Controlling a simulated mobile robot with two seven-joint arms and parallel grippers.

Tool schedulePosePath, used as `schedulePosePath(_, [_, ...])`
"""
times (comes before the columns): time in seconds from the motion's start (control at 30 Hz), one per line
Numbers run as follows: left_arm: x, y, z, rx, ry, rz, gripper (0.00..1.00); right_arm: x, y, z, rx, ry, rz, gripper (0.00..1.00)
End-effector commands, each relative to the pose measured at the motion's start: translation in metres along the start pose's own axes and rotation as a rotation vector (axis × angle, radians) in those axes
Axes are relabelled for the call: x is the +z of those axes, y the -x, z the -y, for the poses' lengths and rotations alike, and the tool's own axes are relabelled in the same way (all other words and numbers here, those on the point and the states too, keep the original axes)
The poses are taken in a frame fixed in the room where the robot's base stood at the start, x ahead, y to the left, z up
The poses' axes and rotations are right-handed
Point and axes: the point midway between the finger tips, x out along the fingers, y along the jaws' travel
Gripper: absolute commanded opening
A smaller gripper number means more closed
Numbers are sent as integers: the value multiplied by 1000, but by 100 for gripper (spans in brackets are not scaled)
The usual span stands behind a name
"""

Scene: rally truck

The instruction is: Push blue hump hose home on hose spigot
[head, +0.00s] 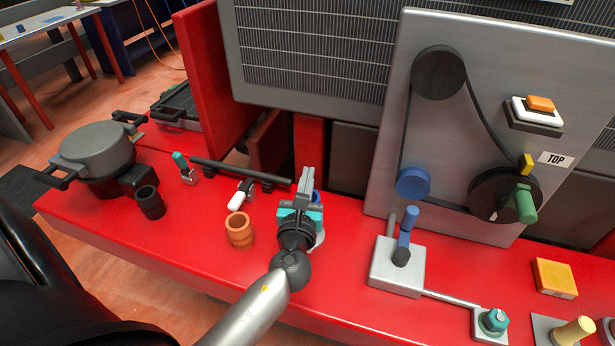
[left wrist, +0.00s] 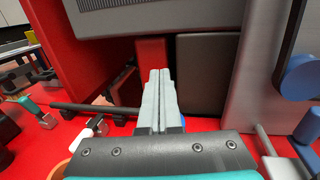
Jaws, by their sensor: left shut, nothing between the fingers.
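My left gripper (head: 305,175) reaches over the red bench with its fingers together and nothing between them. Its closed grey fingers (left wrist: 158,80) point forward in the left wrist view. A blue piece, apparently the blue hump hose (head: 317,197), shows only as a sliver behind and right of the gripper. A blue edge of it also shows beside the fingers in the left wrist view (left wrist: 181,122). A pale round base (head: 319,240) peeks out beside the gripper. The hose spigot is hidden, so I cannot tell how the hose sits on it. My right gripper is not in view.
An orange hump hose (head: 239,231) and a black one (head: 150,203) stand left on the red bench (head: 190,249). A dark bar (head: 240,172) lies behind them. A blue-handled lever box (head: 397,272) and a pulley panel (head: 397,110) stand at right.

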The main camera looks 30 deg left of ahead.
Motion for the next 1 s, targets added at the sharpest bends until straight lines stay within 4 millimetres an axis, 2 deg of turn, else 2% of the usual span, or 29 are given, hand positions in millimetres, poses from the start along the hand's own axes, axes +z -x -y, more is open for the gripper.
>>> schedulePosePath(1.0, [-26,0,0,0,-1,0,0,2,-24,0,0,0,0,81])
